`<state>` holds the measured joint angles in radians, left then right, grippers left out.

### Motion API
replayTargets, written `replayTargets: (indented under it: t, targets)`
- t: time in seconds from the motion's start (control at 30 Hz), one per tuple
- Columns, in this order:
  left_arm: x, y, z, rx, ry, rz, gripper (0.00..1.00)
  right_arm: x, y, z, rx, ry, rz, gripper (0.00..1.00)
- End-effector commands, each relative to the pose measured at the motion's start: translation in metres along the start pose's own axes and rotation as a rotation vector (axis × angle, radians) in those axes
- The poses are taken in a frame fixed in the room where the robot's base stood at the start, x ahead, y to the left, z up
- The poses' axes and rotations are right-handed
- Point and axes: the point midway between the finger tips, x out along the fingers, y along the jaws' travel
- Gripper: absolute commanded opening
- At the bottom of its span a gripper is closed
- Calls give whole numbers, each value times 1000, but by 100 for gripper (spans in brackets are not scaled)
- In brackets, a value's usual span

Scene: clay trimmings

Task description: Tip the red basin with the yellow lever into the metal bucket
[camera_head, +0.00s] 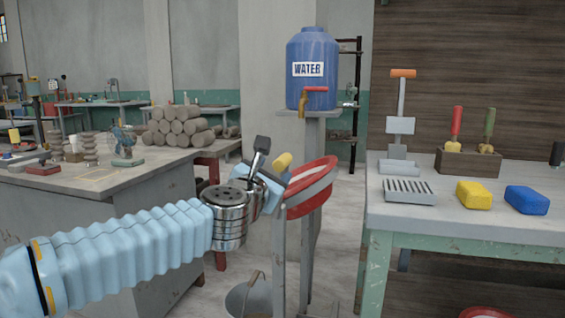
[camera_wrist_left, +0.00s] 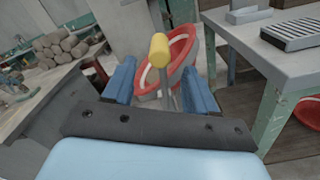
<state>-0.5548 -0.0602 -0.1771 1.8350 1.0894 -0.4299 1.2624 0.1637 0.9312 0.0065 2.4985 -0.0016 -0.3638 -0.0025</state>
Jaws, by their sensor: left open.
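The red basin (camera_head: 318,199) sits tilted on a grey metal stand, its pale inside partly showing. It also shows in the wrist view (camera_wrist_left: 184,50). Its yellow lever (camera_head: 283,160) sticks out on the near left side. My left gripper (camera_head: 268,180) is open at the lever. In the wrist view, the lever's yellow knob (camera_wrist_left: 158,50) lies between the two blue fingers, with gaps on both sides; I cannot tell any contact. The metal bucket (camera_head: 248,300) stands on the floor below, cut off by the lower picture edge. My right gripper is not in view.
A table (camera_head: 470,228) at right holds a yellow sponge (camera_head: 474,194), a blue sponge (camera_head: 527,199) and tools. A workbench (camera_head: 60,187) stands at left. A blue water tank (camera_head: 312,62) stands behind. Another red thing (camera_head: 487,313) shows low at right.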

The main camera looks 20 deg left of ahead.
Motion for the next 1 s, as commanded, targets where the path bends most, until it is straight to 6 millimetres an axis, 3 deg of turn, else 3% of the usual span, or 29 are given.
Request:
replayTargets:
  t: [0.2,0.4,0.8,1.0]
  targets:
    - [51,-1,0,1,2,-1,57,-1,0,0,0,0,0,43]
    - [79,0,0,-2,1,0,57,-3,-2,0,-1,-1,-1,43]
    - [87,0,0,-3,0,-1,57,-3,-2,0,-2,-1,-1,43]
    - [87,0,0,-3,0,-1,26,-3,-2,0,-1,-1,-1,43]
